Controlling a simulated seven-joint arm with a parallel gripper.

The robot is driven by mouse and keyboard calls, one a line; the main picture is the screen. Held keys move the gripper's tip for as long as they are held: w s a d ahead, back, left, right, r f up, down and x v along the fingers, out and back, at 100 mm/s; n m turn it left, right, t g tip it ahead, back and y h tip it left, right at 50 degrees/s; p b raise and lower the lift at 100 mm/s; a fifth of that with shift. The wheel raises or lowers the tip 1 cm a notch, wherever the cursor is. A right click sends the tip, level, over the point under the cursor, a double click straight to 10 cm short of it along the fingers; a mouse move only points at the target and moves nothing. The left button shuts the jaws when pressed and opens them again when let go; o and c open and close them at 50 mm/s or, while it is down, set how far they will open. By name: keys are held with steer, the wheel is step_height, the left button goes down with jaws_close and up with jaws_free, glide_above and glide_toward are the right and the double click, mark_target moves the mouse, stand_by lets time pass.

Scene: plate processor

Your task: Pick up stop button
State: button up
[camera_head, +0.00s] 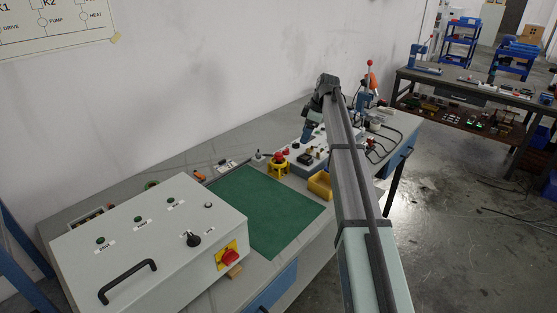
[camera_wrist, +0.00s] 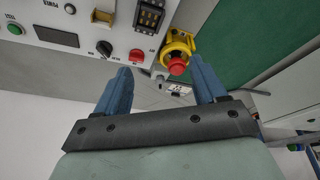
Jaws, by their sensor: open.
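The stop button (camera_head: 279,155) is a red mushroom head on a yellow body, standing at the far edge of the green mat. In the wrist view its red cap and yellow collar (camera_wrist: 178,62) show just beyond my fingertips, closer to the right finger. My gripper (camera_wrist: 160,68) is open with nothing between its two blue fingers. In the head view my gripper (camera_head: 307,132) hangs above the table, up and to the right of the stop button and apart from it. My arm hides part of the table's right side.
A large control box (camera_head: 150,245) with a handle and a red knob on a yellow plate (camera_head: 230,256) stands at the front left. A yellow bin (camera_head: 320,184) and a small switch panel (camera_head: 305,158) are beside the stop button. The green mat (camera_head: 262,208) is clear.

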steer(key=a+r+n+g+y, duration=0.1)
steer(key=a+r+n, duration=0.2)
steer(key=a, duration=0.3)
glide_above(279, 153)
steer(key=d, duration=0.2)
steer(key=f, duration=0.6)
steer(key=shift+s+a+f, duration=0.2)
steer(key=shift+a+f, duration=0.05)
steer(key=shift+f, duration=0.15)
steer(key=shift+d+x, duration=0.15)
steer(key=shift+x, duration=1.4)
steer(key=shift+d+x, duration=0.1)
steer(key=shift+x, duration=1.45)
steer(key=shift+w, duration=0.2)
steer(key=c, duration=1.1)
steer(key=shift+c, duration=0.2)
